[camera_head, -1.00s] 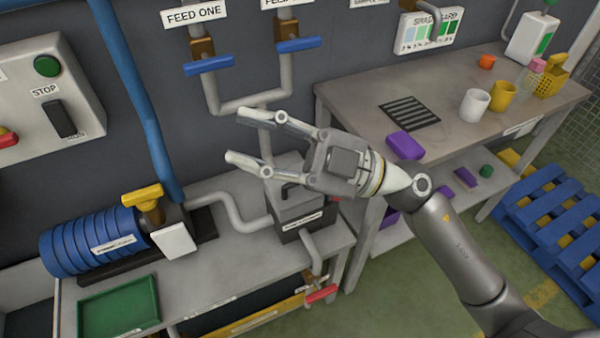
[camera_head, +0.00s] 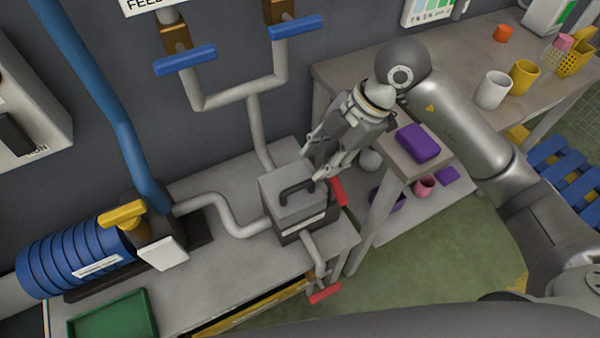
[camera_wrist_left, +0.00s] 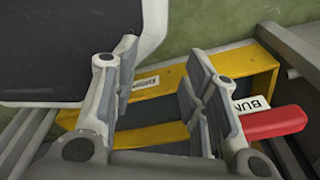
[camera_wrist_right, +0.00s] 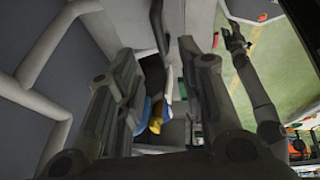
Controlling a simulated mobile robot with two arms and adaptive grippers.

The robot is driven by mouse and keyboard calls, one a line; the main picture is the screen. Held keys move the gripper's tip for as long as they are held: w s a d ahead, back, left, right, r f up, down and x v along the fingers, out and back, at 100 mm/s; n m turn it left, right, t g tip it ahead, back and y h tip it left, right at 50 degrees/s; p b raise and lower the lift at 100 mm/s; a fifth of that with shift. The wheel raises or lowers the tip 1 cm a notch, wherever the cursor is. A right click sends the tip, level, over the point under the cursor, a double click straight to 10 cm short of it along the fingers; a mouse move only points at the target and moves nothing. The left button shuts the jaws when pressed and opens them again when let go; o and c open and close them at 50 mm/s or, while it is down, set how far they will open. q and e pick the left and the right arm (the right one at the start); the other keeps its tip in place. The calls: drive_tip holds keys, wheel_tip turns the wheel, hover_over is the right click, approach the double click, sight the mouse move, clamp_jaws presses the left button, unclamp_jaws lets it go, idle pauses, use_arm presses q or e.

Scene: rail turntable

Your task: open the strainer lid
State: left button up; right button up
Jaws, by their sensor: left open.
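The strainer is a grey box (camera_head: 302,226) on the low bench in the head view. Its grey lid (camera_head: 287,210) lies flat on top, with a black bar handle (camera_head: 297,190). A red handle (camera_head: 338,191) stands at its right side. My right gripper (camera_head: 316,166) is open and empty, pointing down just behind and right of the lid; contact cannot be told. Its spread fingers show in the right wrist view (camera_wrist_right: 160,75). My left gripper (camera_wrist_left: 160,75) is open in the left wrist view, near a red lever (camera_wrist_left: 274,122), with nothing between its fingers.
Pipes (camera_head: 215,203) run into the strainer. A blue ribbed cylinder (camera_head: 75,258) and green tray (camera_head: 112,315) are at the left. A red valve lever (camera_head: 325,293) is below the strainer. A side table (camera_head: 450,84) with cups and a purple block (camera_head: 418,143) is at the right.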

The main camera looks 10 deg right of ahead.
hover_over(298, 186)
drive_tip(key=d, duration=0.2)
drive_tip(key=f, duration=0.4)
drive_tip(key=shift+s+d+f, duration=0.15)
drive_tip(key=shift+s+f, duration=0.1)
drive_tip(key=shift+f, duration=0.15)
drive_tip(key=shift+x, duration=1.95)
drive_tip(key=shift+w, duration=0.1)
drive_tip(key=shift+c, duration=0.2)
use_arm(q)
drive_tip(key=shift+s, duration=0.75)
use_arm(e)
clamp_jaws()
